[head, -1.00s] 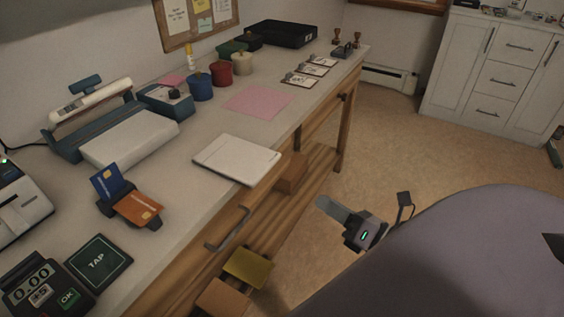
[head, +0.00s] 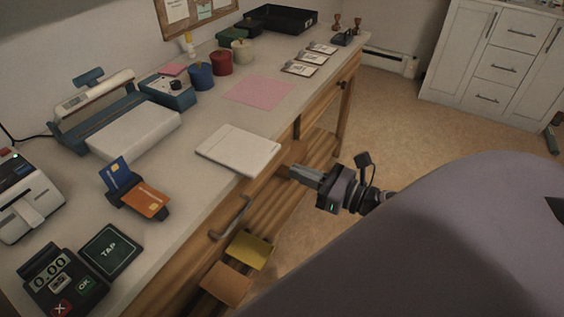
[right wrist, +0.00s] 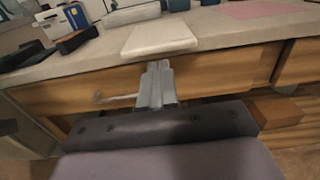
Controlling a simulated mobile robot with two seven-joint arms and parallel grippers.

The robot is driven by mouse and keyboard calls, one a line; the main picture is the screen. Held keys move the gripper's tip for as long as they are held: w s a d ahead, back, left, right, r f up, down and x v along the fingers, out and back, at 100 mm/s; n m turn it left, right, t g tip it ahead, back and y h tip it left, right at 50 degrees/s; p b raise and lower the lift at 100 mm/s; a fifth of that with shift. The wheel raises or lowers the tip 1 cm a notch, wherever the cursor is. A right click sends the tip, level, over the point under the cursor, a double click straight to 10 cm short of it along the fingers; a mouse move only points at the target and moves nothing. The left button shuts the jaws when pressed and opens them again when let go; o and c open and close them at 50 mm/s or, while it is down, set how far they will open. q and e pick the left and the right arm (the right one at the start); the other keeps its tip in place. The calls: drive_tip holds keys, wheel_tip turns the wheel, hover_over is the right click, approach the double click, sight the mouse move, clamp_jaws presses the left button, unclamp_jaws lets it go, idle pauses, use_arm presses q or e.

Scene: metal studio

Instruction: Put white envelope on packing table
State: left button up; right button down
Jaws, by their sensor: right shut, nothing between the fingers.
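The white envelope (head: 238,150) is a flat white rectangle lying on the pale top of the wooden table (head: 205,115), close to its front edge. In the right wrist view the envelope (right wrist: 158,37) lies beyond my fingertips. My right gripper (head: 292,172) is shut and empty. It is in front of the table, to the right of the envelope in the head view and apart from it. In the right wrist view its fingers (right wrist: 158,68) point at the table's front, just below the envelope. My left gripper is not in view.
A drawer handle (head: 232,218) sticks out from the table front.

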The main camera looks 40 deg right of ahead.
sight(270, 161)
drive_tip(key=shift+p+x, duration=0.35)
drive_tip(key=shift+x, duration=2.15)
drive_tip(key=shift+x, duration=1.95)
drive_tip(key=shift+d+b, duration=0.1)
drive_tip(key=shift+b, duration=0.2)
